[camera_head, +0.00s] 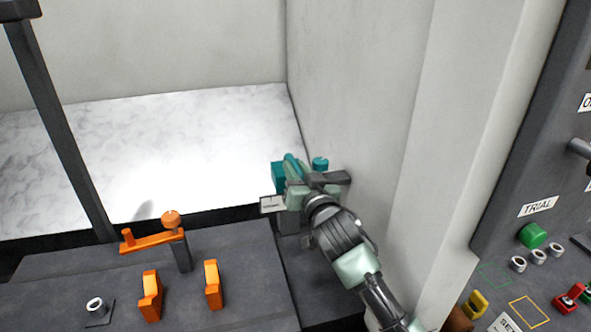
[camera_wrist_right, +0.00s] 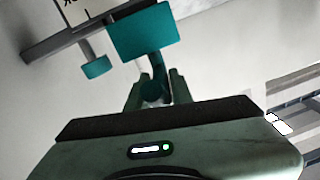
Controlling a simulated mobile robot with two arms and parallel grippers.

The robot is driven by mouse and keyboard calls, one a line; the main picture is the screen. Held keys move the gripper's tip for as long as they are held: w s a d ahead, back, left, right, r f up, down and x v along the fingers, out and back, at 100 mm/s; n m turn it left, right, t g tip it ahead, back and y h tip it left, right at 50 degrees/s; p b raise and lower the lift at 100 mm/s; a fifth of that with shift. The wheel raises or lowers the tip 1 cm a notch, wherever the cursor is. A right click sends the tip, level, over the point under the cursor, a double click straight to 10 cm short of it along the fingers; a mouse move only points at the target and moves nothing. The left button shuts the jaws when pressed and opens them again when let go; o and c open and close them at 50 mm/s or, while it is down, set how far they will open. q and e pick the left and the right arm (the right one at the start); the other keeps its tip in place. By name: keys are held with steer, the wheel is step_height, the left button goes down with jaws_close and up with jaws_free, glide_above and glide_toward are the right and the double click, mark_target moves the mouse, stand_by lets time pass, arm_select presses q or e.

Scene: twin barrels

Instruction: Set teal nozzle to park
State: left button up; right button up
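The teal nozzle shows in the head view as a teal block (camera_head: 278,176) with a slanted teal bar beside it. In the right wrist view, the block (camera_wrist_right: 145,33) is at the top, with a curved dark-teal piece (camera_wrist_right: 155,66) running down from it. My left gripper is out of view.
An orange nozzle arm (camera_head: 150,240) with a round knob stands on the grey console at left, with two orange handles (camera_head: 151,296) in front. A pale wall (camera_head: 360,90) rises close to my right arm. A control panel (camera_head: 545,190) with buttons is at far right.

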steer(key=shift+o, duration=1.4)
steer(key=shift+d, duration=0.1)
steer(key=shift+w+f, duration=0.1)
steer(key=shift+w, duration=0.05)
steer(key=shift+s+f, duration=0.1)
steer(key=shift+s, duration=0.4)
steer(key=b+v, duration=0.2)
steer(key=v, duration=0.5)
steer(key=shift+b, duration=0.35)
steer(key=shift+w+d, duration=0.1)
steer(key=shift+w, duration=0.05)
